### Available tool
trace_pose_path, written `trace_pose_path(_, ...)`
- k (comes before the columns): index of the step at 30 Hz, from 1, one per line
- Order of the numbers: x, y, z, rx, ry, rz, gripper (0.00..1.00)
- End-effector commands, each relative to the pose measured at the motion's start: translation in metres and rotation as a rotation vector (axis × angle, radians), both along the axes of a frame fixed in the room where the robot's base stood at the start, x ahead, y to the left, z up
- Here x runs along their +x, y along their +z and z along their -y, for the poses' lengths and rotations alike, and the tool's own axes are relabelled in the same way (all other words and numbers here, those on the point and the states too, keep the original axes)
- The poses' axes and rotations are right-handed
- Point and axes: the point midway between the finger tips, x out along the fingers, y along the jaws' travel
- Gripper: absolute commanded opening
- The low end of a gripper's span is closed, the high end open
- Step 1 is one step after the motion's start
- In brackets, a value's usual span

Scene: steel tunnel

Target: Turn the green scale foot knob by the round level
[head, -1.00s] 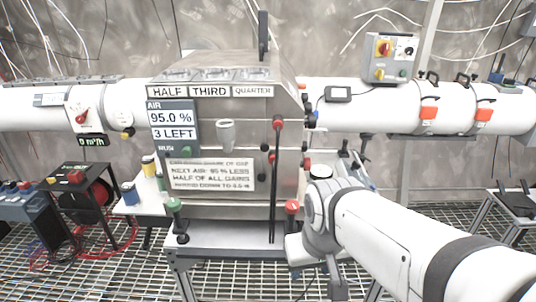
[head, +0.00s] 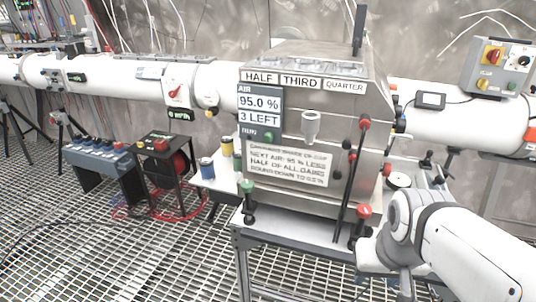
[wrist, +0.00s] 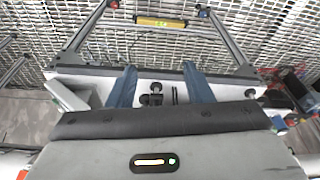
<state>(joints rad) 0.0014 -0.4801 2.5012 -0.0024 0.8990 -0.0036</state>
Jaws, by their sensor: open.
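A green-topped knob (head: 247,187) on a black stem stands at the left front corner of the steel box (head: 290,205), on the white table. A red-topped knob (head: 364,212) stands at the right front corner. A round white disc (head: 398,180) lies behind my arm; I cannot tell if it is the round level. My gripper's two blue fingers (wrist: 160,88) are apart and empty in the wrist view, above a pale surface with small black fittings (wrist: 155,95) showing between them. In the head view, my arm's wrist is right of the red knob; the fingertips cannot be made out.
Blue and yellow spools (head: 207,169) stand left of the box. A white pipe (head: 130,83) runs behind. Grating floor is open at lower left.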

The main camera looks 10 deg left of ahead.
Motion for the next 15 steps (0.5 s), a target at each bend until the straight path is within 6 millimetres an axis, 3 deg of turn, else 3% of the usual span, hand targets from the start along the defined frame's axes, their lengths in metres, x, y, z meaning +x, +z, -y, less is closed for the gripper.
trace_pose_path(5, 0.016, -0.011, -0.005, -0.002, 0.019, 0.047, 0.59)
trace_pose_path(8, 0.049, -0.028, -0.016, -0.002, 0.057, 0.150, 0.59)
trace_pose_path(11, 0.094, -0.047, -0.037, 0.005, 0.114, 0.304, 0.59)
trace_pose_path(15, 0.154, -0.064, -0.078, 0.040, 0.199, 0.538, 0.59)
